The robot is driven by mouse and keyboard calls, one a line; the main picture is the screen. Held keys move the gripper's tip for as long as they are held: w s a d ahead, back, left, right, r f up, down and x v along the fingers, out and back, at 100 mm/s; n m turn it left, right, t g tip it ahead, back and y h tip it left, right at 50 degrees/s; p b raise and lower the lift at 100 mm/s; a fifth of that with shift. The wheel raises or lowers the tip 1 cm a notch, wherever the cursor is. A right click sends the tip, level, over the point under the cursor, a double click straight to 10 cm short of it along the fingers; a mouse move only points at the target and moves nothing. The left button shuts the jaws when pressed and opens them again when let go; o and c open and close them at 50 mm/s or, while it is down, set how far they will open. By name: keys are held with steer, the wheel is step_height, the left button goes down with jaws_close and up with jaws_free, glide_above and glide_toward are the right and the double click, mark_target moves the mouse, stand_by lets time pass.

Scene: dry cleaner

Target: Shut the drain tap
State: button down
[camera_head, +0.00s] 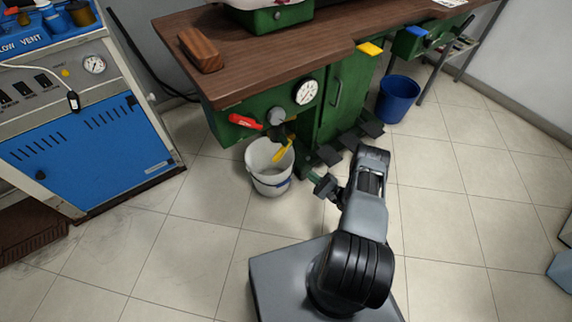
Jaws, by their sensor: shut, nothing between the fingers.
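A tap with a yellow lever (283,149) hangs under the front of the green machine (340,95), above a white bucket (267,177). I take it for the drain tap. Its lever slants down to the left over the bucket's mouth, and its dark body is small and hard to make out. My gripper (314,178) is shut and empty. It is right of the bucket and a little below and right of the yellow lever, apart from it in the picture.
A red lever (245,121) and a round gauge (306,92) sit on the machine's front. Black pedals (350,139) are at its foot, close to my arm. A blue bucket (398,98) stands farther right. A blue cabinet (95,155) is at left. The tiled floor between is clear.

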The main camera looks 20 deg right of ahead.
steer(key=shift+s+f, duration=0.1)
steer(key=shift+s, duration=0.25)
steer(key=shift+w+a, duration=0.1)
steer(key=w+a+r, duration=0.6)
steer(key=a, duration=0.3)
steer(key=shift+w+r+b, duration=0.25)
steer(key=shift+r+b, duration=0.15)
